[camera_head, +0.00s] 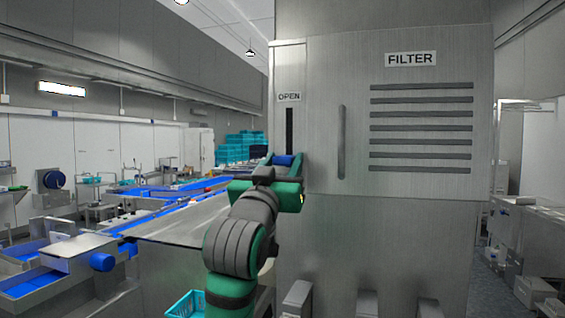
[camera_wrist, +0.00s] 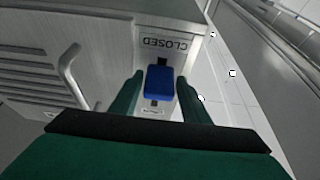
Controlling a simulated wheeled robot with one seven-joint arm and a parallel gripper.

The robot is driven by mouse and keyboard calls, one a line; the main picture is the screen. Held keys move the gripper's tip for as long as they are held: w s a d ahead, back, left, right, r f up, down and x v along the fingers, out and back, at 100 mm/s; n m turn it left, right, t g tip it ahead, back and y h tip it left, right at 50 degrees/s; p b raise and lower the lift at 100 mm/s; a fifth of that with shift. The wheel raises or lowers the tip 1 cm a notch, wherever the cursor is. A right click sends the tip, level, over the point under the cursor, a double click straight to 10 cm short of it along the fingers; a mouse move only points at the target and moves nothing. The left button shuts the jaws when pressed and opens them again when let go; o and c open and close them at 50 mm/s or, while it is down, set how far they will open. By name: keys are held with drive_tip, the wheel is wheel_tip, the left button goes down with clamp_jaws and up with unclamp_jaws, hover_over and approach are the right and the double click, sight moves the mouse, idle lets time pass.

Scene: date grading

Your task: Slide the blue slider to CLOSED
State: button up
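The blue slider (camera_wrist: 159,82) sits on a dark vertical slot (camera_head: 289,130) in the grey metal cabinet. It also shows in the head view (camera_head: 283,160), low on the slot and partly hidden by my gripper. The OPEN label (camera_head: 289,97) is above the slot. The CLOSED label (camera_wrist: 167,45) appears upside down in the wrist view, past the slider. A short piece of slot shows between slider and label. My gripper (camera_wrist: 160,78) is open, its two green fingers on either side of the slider, with a narrow gap visible at each side.
A vertical bar handle (camera_head: 341,142) stands on the cabinet right of the slot. Farther right are dark louvres under a FILTER label (camera_head: 410,59). A conveyor (camera_head: 185,222) with blue belts runs at the left, close to my arm.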

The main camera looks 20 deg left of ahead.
drive_tip(key=v, duration=1)
drive_tip(key=shift+s+f, duration=0.2)
drive_tip(key=shift+s, duration=0.15)
